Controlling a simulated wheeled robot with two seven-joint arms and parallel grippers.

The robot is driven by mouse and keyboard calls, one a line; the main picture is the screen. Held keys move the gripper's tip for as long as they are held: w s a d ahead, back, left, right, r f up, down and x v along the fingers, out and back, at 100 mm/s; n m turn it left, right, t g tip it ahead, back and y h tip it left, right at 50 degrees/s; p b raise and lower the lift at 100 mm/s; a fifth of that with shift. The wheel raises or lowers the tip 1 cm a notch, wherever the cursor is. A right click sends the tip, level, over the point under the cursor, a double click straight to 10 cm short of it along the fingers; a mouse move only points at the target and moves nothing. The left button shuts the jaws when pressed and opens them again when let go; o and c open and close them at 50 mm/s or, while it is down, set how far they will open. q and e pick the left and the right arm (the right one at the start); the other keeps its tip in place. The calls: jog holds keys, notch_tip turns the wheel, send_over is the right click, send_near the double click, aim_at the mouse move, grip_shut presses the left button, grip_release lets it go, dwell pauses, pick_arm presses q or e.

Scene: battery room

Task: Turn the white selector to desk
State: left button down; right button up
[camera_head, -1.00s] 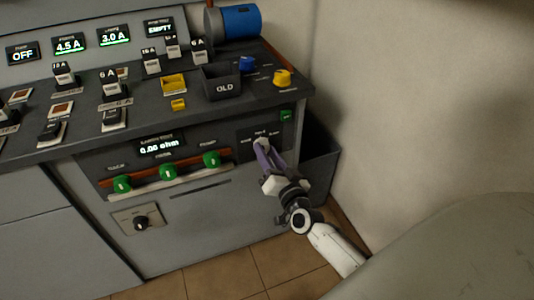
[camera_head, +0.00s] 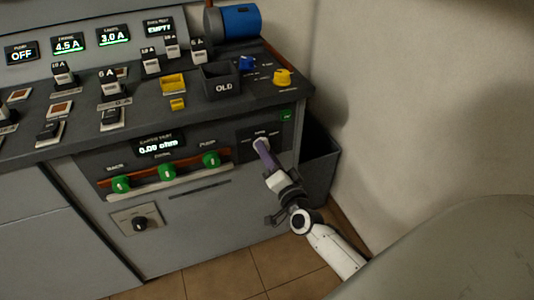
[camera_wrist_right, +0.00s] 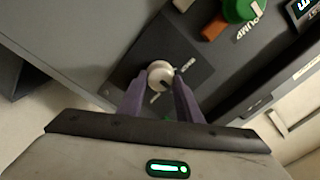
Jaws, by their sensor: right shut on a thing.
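The white selector (camera_wrist_right: 160,74) sits on a dark square plate (camera_wrist_right: 160,50) on the cabinet front. In the head view it shows only as a small pale spot (camera_head: 262,139) at the tips of my right gripper. My right gripper (camera_head: 262,145) has purple fingers that reach the selector from below and right. In the right wrist view the two fingers (camera_wrist_right: 160,92) stand on either side of the knob, shut on it. The plate's labels are too small to read surely. My left gripper is not in view.
Green knobs (camera_head: 210,160) sit left of the selector. A small green light (camera_head: 286,115) is above right. A dark bin (camera_head: 320,165) stands beside the cabinet near the wall.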

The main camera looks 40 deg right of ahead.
jog(key=o, duration=1)
jog(key=shift+o, duration=0.2)
pick_arm(q)
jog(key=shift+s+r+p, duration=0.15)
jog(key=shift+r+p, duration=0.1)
jog(key=shift+p, duration=0.25)
pick_arm(e)
jog(key=v, duration=1)
jog(key=shift+s, duration=0.15)
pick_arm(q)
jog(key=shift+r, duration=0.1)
pick_arm(e)
jog(key=shift+a, duration=0.15)
